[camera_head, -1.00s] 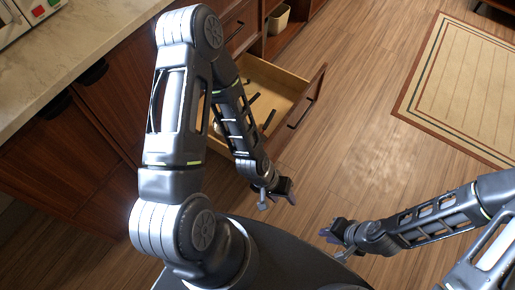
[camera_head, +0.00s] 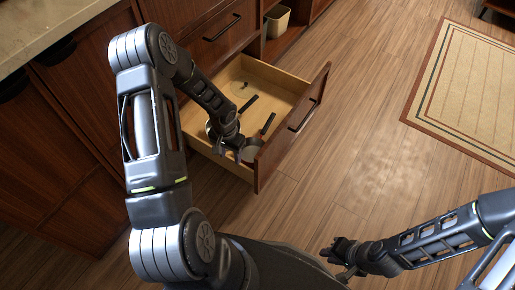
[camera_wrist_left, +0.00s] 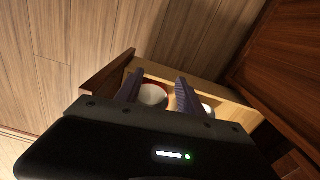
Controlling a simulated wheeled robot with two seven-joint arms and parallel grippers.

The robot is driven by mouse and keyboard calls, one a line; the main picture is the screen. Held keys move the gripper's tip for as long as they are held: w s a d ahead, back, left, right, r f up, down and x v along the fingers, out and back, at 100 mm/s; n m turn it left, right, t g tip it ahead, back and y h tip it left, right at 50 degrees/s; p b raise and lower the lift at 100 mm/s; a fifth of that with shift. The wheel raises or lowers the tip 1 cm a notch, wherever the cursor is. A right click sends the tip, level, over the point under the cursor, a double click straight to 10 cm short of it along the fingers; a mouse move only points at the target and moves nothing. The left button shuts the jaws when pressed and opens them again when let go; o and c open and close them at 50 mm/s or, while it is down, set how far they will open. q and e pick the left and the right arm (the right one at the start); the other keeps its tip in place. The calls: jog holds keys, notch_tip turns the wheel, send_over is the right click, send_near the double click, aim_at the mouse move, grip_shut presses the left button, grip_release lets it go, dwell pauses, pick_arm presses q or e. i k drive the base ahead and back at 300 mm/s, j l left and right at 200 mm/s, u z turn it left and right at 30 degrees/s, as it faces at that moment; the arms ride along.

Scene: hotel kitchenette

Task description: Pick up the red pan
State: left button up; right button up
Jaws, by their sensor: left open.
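The open drawer (camera_head: 290,88) holds pans with black handles (camera_head: 249,103), partly covered by my left arm. In the left wrist view, a pan with a pale inside (camera_wrist_left: 153,95) shows between the fingers, with a trace of red beside it. A second pale pan (camera_wrist_left: 208,109) shows to its right. My right gripper (camera_head: 337,249) is above the floor, away from the drawer.
The drawer's wooden front (camera_head: 292,128) stands out from the cabinets. A countertop (camera_head: 45,25) is at upper left. A beige bin (camera_head: 276,21) sits in an open shelf. A rug (camera_head: 470,90) lies at right, with clear floor between.

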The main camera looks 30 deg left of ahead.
aim_at(253, 144)
jog(key=i, duration=0.9)
